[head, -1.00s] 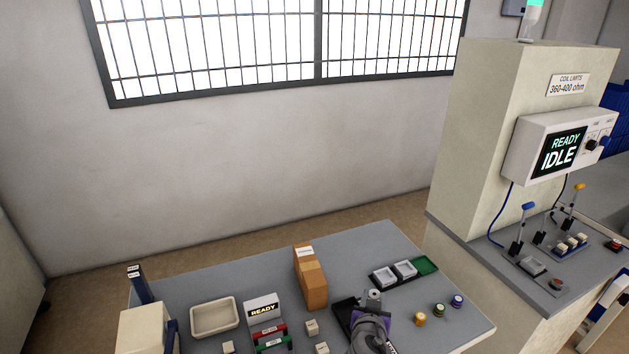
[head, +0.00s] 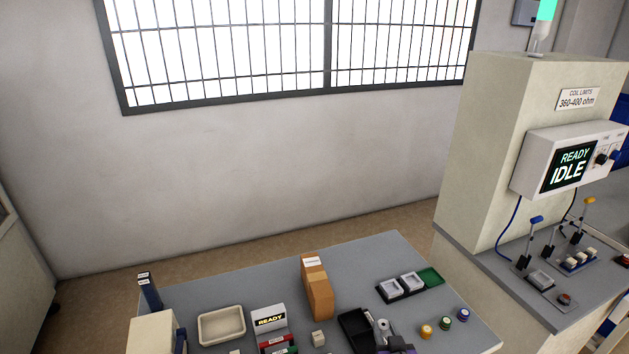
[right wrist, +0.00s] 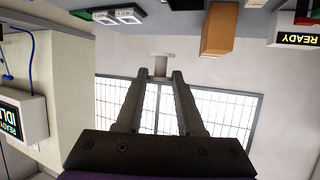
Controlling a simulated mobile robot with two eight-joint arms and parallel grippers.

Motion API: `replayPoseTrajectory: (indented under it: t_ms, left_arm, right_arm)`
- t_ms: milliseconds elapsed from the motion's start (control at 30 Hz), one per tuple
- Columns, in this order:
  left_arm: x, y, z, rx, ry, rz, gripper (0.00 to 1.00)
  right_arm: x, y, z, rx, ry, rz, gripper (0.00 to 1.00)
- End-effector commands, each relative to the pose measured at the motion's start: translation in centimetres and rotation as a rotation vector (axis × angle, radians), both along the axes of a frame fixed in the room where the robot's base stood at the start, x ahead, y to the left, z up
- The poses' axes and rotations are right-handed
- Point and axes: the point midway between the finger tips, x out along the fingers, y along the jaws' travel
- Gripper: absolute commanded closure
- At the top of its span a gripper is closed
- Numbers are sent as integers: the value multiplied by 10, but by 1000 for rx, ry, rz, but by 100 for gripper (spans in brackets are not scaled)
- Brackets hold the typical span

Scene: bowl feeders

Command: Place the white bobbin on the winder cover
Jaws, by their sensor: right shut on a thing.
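My right gripper (head: 382,326) is low in the head view, in front of the black tray. In the right wrist view its two fingers (right wrist: 160,76) are closed on a small pale piece (right wrist: 160,66), which looks like the white bobbin. In the head view the white bobbin (head: 384,324) shows only as a small pale shape at the fingertips, partly hidden by the gripper. I cannot tell which thing is the winder cover. A white box marked READY (head: 269,317) stands left of the gripper. My left gripper is not in view.
An orange-brown block (head: 318,288) stands mid-table, with a black tray (head: 352,322) beside it. A dark tray with pale compartments and a green end (head: 430,277) lies behind. Several coloured bobbins (head: 445,323) stand at the right. A cream bin (head: 221,325) is at the left.

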Motion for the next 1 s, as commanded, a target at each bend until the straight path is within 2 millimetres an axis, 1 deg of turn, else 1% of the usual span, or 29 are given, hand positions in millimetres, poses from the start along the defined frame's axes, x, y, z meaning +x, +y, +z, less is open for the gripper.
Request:
replayPoseTrajectory:
  t_ms: [233, 367, 600, 800, 900, 1000]
  left_arm:
    - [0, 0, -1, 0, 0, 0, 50]
    - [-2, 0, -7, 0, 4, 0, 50]
    - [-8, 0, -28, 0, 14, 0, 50]
    - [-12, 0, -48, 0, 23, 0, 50]
    - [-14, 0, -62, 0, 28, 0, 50]
    - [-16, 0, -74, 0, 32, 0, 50]
  right_arm:
    - [-1, 0, -1, -1, 1, 4, 100]
    - [0, 5, -11, -2, 2, 1, 100]
    - [2, 17, -39, -5, 3, -40, 100]
    - [8, 24, -57, -4, 3, -125, 100]
    - [14, 26, -60, -4, 3, -197, 100]
    - [21, 28, -56, -3, 2, -278, 100]
